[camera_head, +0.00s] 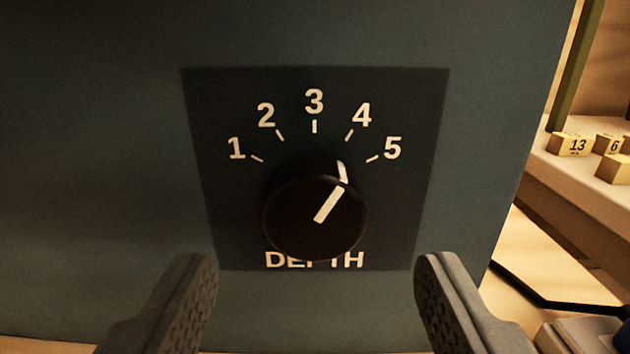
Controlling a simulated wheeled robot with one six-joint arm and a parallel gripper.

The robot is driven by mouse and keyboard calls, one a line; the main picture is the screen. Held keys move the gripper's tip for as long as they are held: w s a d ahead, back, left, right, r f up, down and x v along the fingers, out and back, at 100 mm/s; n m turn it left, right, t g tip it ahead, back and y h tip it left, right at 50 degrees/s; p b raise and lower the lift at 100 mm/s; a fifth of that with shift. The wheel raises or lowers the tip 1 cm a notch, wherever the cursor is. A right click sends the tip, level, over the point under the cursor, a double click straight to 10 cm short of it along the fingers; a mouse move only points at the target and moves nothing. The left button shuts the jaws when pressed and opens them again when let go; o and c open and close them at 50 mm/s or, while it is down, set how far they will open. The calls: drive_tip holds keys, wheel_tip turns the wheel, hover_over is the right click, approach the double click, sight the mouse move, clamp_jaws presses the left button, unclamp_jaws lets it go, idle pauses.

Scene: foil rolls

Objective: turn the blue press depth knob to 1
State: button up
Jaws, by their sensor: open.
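The depth knob (300,228) is a round black knob with a white pointer line, on a dark dial plate (225,220). The plate is fixed to the blue-green face of the press (90,150). White marks 1 to 5 arc above the knob, with DEPTH lettered below it, partly covered by the knob. The pointer slants up and right, toward the 4 mark. My gripper (315,275) is open and empty. Its two fingers stand apart below and to either side of the knob, touching nothing that I can see.
At the right, past the edge of the press, a pale shelf (585,180) holds small yellow numbered blocks (572,145). A dark bar-like thing (560,298) and a grey object (580,335) lie at lower right. The press face around the dial is bare.

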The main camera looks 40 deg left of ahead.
sight(314, 231)
drive_tip(key=shift+x, duration=1.7)
drive_tip(key=shift+c, duration=0.5)
drive_tip(key=c, duration=0.9)
